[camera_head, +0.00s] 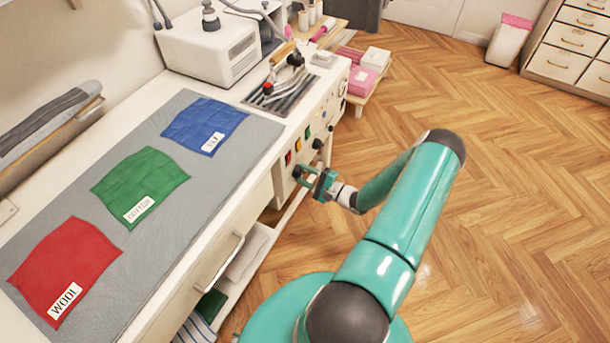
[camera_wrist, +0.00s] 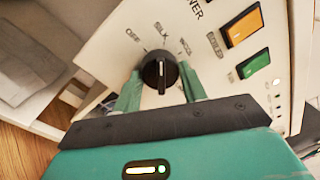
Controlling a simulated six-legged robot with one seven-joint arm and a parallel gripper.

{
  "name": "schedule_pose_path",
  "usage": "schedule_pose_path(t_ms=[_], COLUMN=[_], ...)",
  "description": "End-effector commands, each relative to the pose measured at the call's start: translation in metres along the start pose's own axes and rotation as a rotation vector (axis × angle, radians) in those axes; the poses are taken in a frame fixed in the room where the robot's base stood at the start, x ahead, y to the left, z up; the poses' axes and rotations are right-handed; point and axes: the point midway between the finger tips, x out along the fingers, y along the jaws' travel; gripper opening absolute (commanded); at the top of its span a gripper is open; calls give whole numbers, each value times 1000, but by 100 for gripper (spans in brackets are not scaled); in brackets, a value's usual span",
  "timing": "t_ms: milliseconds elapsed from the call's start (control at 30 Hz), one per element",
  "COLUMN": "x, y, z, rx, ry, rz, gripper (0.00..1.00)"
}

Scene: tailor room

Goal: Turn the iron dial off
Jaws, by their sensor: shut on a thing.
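The iron dial (camera_wrist: 161,72) is a round black knob on a cream control panel (camera_wrist: 115,32). Labels OFF, SILK and WOOL are printed in an arc around it. Its white mark stands about upright in the wrist view, near SILK rather than OFF. My gripper (camera_wrist: 161,84) has one teal finger on each side of the dial and is shut on it. In the head view my gripper (camera_head: 306,178) is at the front face of the bench, and it largely hides the dial there. The iron (camera_head: 286,76) rests on a dark striped rest on the bench top.
An orange button (camera_wrist: 241,27) and a green button (camera_wrist: 253,63) sit right of the dial. The bench (camera_head: 215,213) carries red, green and blue cloths (camera_head: 205,125) on a grey mat. A drawer handle (camera_head: 220,260) sticks out below. The wooden floor (camera_head: 500,210) at right is clear.

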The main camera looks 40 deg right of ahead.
Motion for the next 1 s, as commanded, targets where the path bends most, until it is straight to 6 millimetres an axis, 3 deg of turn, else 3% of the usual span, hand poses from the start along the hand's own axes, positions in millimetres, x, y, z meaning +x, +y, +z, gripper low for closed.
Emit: schedule_pose_path(t_ms=[500, 1000], x=[-1, -1], y=[-1, -1], z=[-1, -2], rx=[-457, -650], ry=[-33, -47], rz=[-8, -10], gripper=[19, 19])
